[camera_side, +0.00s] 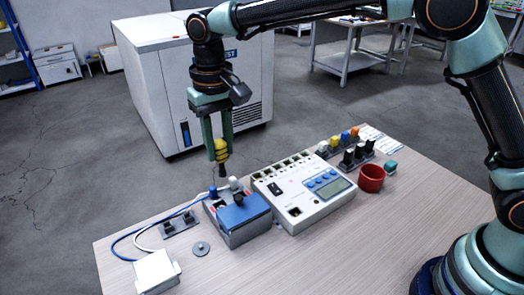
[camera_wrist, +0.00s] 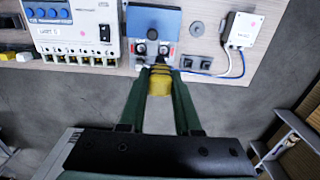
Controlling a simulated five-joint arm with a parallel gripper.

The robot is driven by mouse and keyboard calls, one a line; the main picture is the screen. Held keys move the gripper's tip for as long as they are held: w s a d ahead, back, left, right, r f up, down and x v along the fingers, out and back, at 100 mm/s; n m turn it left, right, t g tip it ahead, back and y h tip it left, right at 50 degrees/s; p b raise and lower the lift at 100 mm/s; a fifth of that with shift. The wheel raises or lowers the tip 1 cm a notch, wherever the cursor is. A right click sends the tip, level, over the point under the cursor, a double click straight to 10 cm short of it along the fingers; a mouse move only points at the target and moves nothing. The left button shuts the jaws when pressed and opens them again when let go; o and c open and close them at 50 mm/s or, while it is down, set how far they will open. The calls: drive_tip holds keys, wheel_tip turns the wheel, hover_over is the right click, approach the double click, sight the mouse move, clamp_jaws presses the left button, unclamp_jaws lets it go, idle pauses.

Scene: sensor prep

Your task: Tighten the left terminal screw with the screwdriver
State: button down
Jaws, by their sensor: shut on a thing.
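My gripper (camera_side: 220,155) points down, shut on the yellow handle of the screwdriver (camera_side: 221,145). The screwdriver is upright, its dark lower end just above the back of the blue-topped terminal box (camera_side: 243,211). In the wrist view, my gripper (camera_wrist: 160,78) holds the banded yellow screwdriver (camera_wrist: 159,84) in front of the terminal box (camera_wrist: 152,20). Two round terminals show there, the left one (camera_wrist: 141,49) and the right one (camera_wrist: 163,49). The screwdriver's tip is hidden or too small, so I cannot tell whether it touches a screw.
A white meter (camera_side: 307,191) stands close beside the terminal box. A white box (camera_side: 156,272) with blue and white cables, a grey disc (camera_side: 201,248), a red cup (camera_side: 371,178) and a teal block (camera_side: 390,167) are on the table. The table's front is clear.

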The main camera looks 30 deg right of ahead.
drive_tip(key=shift+w+d+f, duration=0.2)
drive_tip(key=shift+d+f, duration=0.55)
drive_tip(key=shift+f, duration=0.7)
drive_tip(key=shift+w+d+f, duration=0.2)
drive_tip(key=shift+d+f, duration=0.5)
drive_tip(key=shift+f, duration=0.8)
drive_tip(key=shift+w+d+f, duration=0.2)
drive_tip(key=shift+d+f, duration=0.55)
drive_tip(key=shift+f, duration=0.7)
drive_tip(key=shift+f, duration=1)
